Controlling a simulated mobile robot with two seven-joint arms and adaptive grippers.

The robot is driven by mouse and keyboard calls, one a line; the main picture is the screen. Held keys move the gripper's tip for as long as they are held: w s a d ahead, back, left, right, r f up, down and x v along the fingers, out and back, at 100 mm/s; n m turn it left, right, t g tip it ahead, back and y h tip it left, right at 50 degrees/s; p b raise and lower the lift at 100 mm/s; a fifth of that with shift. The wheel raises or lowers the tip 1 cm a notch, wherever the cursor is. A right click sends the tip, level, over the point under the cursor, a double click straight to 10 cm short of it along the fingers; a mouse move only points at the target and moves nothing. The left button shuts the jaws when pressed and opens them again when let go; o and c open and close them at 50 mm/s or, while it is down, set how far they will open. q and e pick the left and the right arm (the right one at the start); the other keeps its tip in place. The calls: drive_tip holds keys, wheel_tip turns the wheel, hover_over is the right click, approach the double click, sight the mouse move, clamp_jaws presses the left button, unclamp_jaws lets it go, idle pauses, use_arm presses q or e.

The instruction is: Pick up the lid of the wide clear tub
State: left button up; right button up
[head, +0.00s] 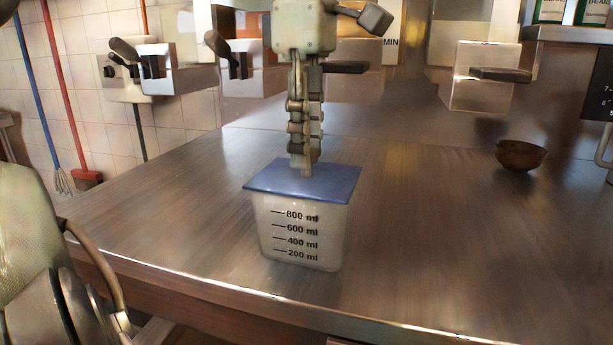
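The wide clear tub (300,235) stands upright near the front edge of the steel counter, with black marks from 200 to 800 ml on its front. Its flat blue lid (275,184) lies on top and covers the opening. My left gripper (306,170) points straight down over the middle of the lid, its fingertips at or just above the surface. I cannot tell whether they touch it. The fingers are seen nearly edge-on and overlap, so their opening is hidden. My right gripper is not in view.
The steel counter (430,240) is clear around the tub. A brown bowl (521,155) sits at the right. Steel boxes with dark handles (486,75) hang or stand at the back. A red broom (87,176) leans at the left wall.

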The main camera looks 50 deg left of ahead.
use_arm(q)
clamp_jaws()
